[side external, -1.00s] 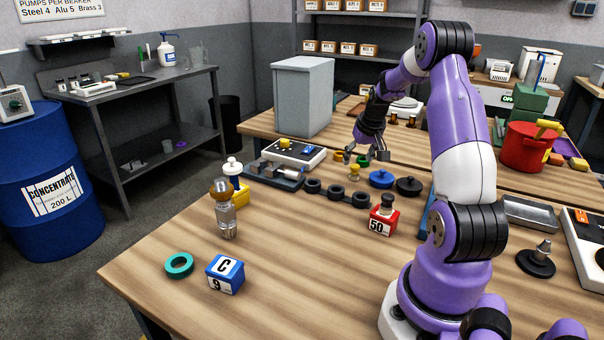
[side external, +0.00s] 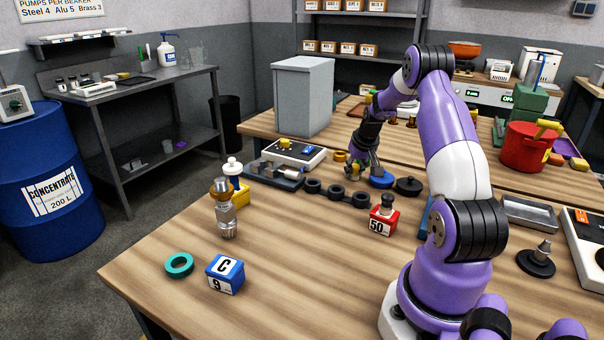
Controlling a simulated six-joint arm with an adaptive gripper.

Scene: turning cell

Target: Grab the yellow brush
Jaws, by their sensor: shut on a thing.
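My gripper (side external: 362,171) is low over the far middle of the wooden table, pointing down. It is shut on a small yellow piece (side external: 352,175), mostly hidden by the fingers. The piece is too small here to tell whether it is a brush. It appears to be at table level, just left of a blue round lid (side external: 381,181). A yellow ring (side external: 340,156) lies just behind and left of my gripper. Another yellow object (side external: 548,125) sits at the top of a red pot (side external: 522,150) at the right, far from my gripper.
Dark rings (side external: 335,193) lie in front of my gripper and a black round lid (side external: 408,186) to its right. A red weight block (side external: 383,220) stands nearer. A grey cabinet (side external: 301,95) stands behind left. The table's front middle is mostly clear.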

